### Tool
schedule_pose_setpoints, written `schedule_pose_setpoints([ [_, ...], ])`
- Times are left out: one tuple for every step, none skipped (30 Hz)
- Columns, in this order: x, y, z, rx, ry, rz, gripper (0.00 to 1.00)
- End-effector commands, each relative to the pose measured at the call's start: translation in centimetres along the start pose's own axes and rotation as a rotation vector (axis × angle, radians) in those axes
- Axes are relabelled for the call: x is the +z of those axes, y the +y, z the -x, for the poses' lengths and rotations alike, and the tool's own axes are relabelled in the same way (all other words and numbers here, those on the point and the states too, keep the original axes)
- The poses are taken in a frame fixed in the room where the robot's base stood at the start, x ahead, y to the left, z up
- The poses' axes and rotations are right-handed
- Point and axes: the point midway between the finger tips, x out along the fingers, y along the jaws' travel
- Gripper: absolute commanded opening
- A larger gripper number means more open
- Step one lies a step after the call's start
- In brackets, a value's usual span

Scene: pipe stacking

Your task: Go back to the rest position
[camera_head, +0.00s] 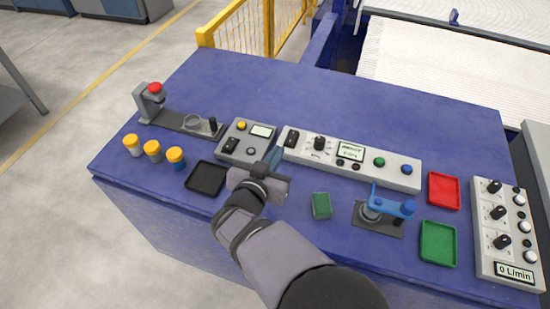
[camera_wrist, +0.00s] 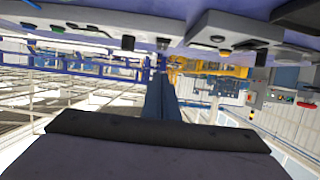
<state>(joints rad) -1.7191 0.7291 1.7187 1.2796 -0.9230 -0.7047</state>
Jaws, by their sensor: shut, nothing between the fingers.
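My gripper (camera_head: 272,158) is above the middle of the blue table (camera_head: 330,92), in front of the grey control boxes in the head view. Its blue fingers are together with nothing between them. They also show shut in the wrist view (camera_wrist: 161,88), pointing up the picture. The wrist view is upside down, with the table edge along the top and the hall beyond. My forearm comes in from the bottom and covers part of the table's front edge.
Near my gripper are a control box (camera_head: 247,140), a long panel (camera_head: 350,157), a black tray (camera_head: 206,179) and a green block (camera_head: 321,205). A blue-handled device (camera_head: 388,207), red tray (camera_head: 444,190) and green tray (camera_head: 438,243) stand right. Several yellow-capped jars (camera_head: 153,151) stand left.

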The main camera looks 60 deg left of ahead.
Motion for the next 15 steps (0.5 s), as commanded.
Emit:
schedule_pose_setpoints([
  [0.15,-0.01,0.35,-0.001,0.000,0.001,0.00],
  [0.17,-0.01,0.51,-0.001,0.000,0.000,0.00],
  [0.20,0.00,0.67,-0.001,0.000,0.000,0.00],
  [0.21,0.00,0.77,-0.001,0.000,0.000,0.00],
  [0.23,0.01,0.84,0.000,0.000,0.000,0.00],
  [0.23,0.02,0.91,0.000,0.000,0.000,0.00],
  [0.23,0.02,0.93,0.000,0.000,0.000,0.00],
  [0.23,0.03,0.94,0.000,0.000,0.000,0.00],
  [0.23,0.03,0.95,0.000,0.000,0.000,0.00],
  [0.22,0.03,0.94,0.000,0.000,0.000,0.00],
  [0.22,0.03,0.93,0.000,0.000,0.000,0.00],
  [0.22,0.04,0.93,0.000,0.000,0.000,0.00],
  [0.22,0.04,0.92,0.000,0.000,0.000,0.00],
  [0.22,0.04,0.92,0.000,0.000,0.000,0.00],
  [0.22,0.04,0.91,0.000,0.000,0.000,0.00],
])
